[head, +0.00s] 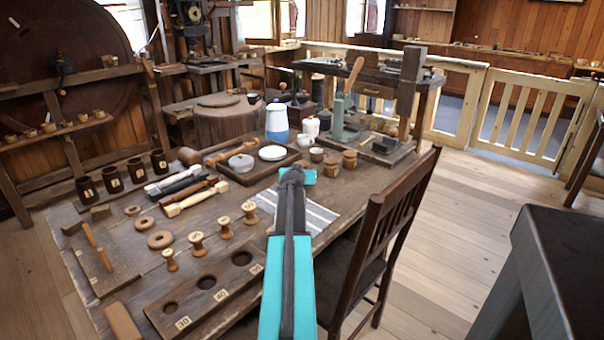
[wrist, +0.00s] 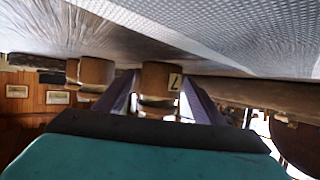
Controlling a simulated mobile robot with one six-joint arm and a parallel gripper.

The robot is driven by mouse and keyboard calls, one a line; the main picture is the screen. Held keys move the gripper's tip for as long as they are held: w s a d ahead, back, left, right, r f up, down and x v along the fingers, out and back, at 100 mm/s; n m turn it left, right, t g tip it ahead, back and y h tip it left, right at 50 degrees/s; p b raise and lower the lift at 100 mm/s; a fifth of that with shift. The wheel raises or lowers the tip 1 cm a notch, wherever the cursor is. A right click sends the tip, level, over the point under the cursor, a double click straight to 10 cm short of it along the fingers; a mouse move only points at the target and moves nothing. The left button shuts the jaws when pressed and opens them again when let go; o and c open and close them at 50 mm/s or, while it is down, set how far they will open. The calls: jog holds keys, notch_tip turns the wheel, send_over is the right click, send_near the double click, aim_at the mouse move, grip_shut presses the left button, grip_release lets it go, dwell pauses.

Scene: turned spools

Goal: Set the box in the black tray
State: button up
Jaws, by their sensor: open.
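My gripper (head: 297,173) is above the workbench in the head view, near the striped cloth, its fingers mostly hidden by my arm. In the wrist view my gripper (wrist: 162,98) has its two fingers apart. A round wooden piece with a white label (wrist: 160,80) shows between and beyond them; I cannot tell its distance. No clear box stands out: a small dark block (head: 385,145) sits on a board at the back right, and a plain wooden block (head: 123,322) lies at the front left. The only clear tray is a dark brown one (head: 217,166), holding dishes.
A wooden chair (head: 388,235) stands against the bench's right side. Spools (head: 222,228), a board with round holes (head: 165,322), labelled dark cups (head: 112,180) and lidded jars (head: 349,160) crowd the bench. The striped cloth (head: 312,216) looks bare. A dark table (head: 565,260) stands at right.

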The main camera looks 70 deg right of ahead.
jog(key=v, duration=0.9)
jog(key=shift+a+r, duration=0.15)
jog(key=shift+a, duration=0.2)
jog(key=shift+v, duration=1)
jog(key=shift+s+d+r, duration=0.1)
jog(key=shift+r, duration=0.05)
